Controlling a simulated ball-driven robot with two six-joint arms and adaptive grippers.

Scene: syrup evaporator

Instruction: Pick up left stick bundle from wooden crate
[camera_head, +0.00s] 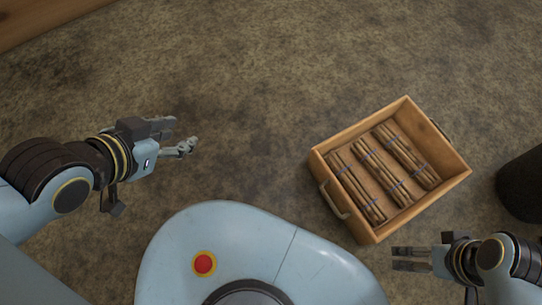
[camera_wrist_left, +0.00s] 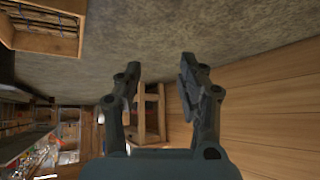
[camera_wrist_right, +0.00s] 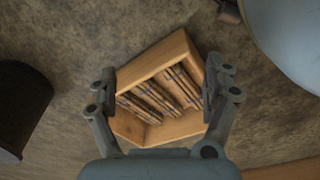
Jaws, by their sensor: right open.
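The wooden crate (camera_head: 355,130) sits on the floor at the right of the head view and holds three stick bundles side by side. The left stick bundle (camera_head: 357,187) lies nearest the crate's handled left wall. The middle bundle (camera_head: 383,171) and right bundle (camera_head: 411,160) lie beside it. My right gripper (camera_head: 394,258) is open and empty, just below the crate's lower corner in the head view. In the right wrist view the crate (camera_wrist_right: 170,131) shows between its spread fingers. My left gripper (camera_head: 181,136) is open and empty, well left of the crate; its fingers (camera_wrist_left: 160,75) stand apart.
A dark round object (camera_head: 522,185) stands right of the crate. A metal handle (camera_head: 334,201) sticks out from the crate's left wall. A wooden surface (camera_head: 40,18) shows at the top left. The floor between my left gripper and the crate is clear.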

